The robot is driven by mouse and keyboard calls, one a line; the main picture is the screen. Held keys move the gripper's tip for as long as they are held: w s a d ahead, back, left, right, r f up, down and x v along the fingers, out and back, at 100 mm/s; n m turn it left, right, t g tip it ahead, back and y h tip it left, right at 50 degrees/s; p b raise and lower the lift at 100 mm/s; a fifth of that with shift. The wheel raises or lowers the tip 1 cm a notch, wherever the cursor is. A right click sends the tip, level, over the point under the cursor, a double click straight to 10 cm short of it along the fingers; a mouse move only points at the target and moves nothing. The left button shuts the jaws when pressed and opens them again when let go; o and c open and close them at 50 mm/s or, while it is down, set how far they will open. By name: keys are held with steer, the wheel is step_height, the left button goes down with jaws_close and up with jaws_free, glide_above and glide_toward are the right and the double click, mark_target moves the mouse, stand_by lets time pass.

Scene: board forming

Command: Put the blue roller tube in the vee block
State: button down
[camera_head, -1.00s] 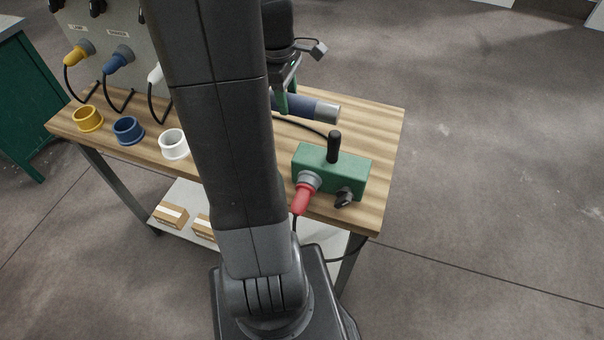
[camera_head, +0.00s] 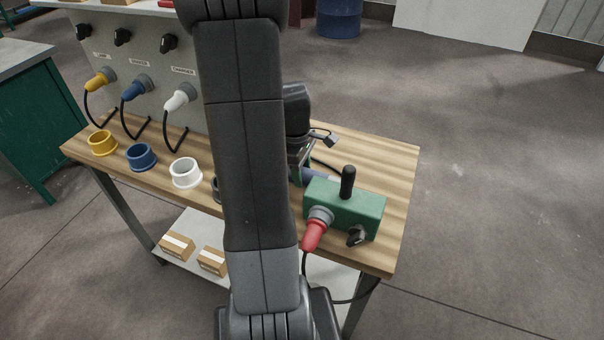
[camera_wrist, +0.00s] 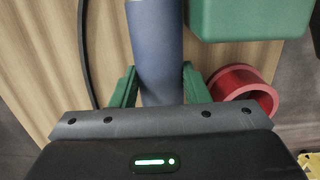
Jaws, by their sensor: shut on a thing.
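The blue roller tube (camera_wrist: 156,45) runs up and down the wrist view, between the two green fingers of my gripper (camera_wrist: 160,90). My gripper is shut on it. The tube's far end runs out of the top of that view. In the head view, a short piece of the tube (camera_head: 313,175) shows behind the green box, and my arm and gripper hide most of it. I cannot make out the vee block in either view. Whether the tube touches anything below it cannot be told.
A green box (camera_head: 343,212) with a black handle and a red plug (camera_head: 314,234) stands close to the tube. A red ring (camera_wrist: 238,80) lies beside the right finger. Yellow, blue and white rings line the bench's front left. The bench's right end (camera_head: 395,180) is clear.

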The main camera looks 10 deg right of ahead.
steer(key=shift+f, duration=0.55)
steer(key=shift+f, duration=0.25)
steer(key=c, duration=0.8)
jaws_free()
steer(key=shift+r, duration=0.1)
